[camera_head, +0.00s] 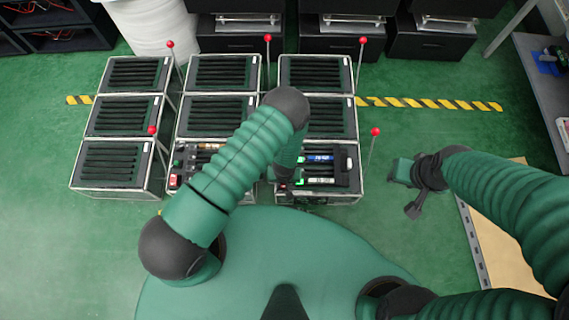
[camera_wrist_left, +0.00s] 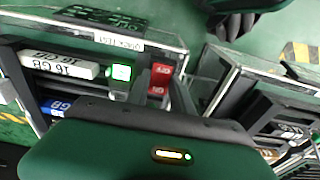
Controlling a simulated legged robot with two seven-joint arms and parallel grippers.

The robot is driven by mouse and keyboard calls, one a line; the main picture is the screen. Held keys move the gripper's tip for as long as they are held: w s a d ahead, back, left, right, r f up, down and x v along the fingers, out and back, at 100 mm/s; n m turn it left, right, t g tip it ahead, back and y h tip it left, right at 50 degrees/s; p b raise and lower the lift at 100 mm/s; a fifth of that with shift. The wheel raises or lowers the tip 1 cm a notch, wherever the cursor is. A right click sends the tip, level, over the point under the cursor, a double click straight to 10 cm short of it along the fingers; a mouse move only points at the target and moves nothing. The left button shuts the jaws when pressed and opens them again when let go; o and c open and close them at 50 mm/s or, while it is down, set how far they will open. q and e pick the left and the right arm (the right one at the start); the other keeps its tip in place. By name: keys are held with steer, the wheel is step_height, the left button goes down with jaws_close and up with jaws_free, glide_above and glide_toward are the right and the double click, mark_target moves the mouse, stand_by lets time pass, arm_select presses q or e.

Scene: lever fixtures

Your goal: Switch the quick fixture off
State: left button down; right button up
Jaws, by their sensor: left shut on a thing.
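The quick fixture (camera_wrist_left: 150,42), a clear box labelled "QUICK TEST", fills the upper left of the left wrist view. It holds a white stick (camera_wrist_left: 58,65), a blue stick (camera_wrist_left: 55,107), a lit green light (camera_wrist_left: 121,72) and a red ON/OFF switch (camera_wrist_left: 160,79). In the head view it is the front right fixture (camera_head: 345,180). My left gripper (camera_head: 285,178) is at its left front side. My right gripper (camera_head: 405,190) is open and empty, right of the fixture.
Another fixture (camera_wrist_left: 275,95) stands close beside it, with a gap between. More boxes with black slots (camera_head: 318,72) stand behind. Thin rods with red tips (camera_head: 375,132) rise between and beside them. The green floor (camera_head: 440,130) on the right is clear.

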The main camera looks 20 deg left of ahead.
arm_select(q)
steer(key=shift+s, duration=0.1)
stand_by(0.3)
steer(key=c, duration=1.1)
jaws_free()
steer(key=r+p, duration=0.2)
steer(key=r, duration=0.3)
steer(key=s+r+p, duration=0.1)
steer(key=r+p, duration=0.2)
steer(key=r, duration=0.3)
steer(key=r+p, duration=0.2)
steer(key=r, duration=0.3)
steer(key=shift+s+d+r, duration=0.3)
steer(key=shift+s, duration=0.05)
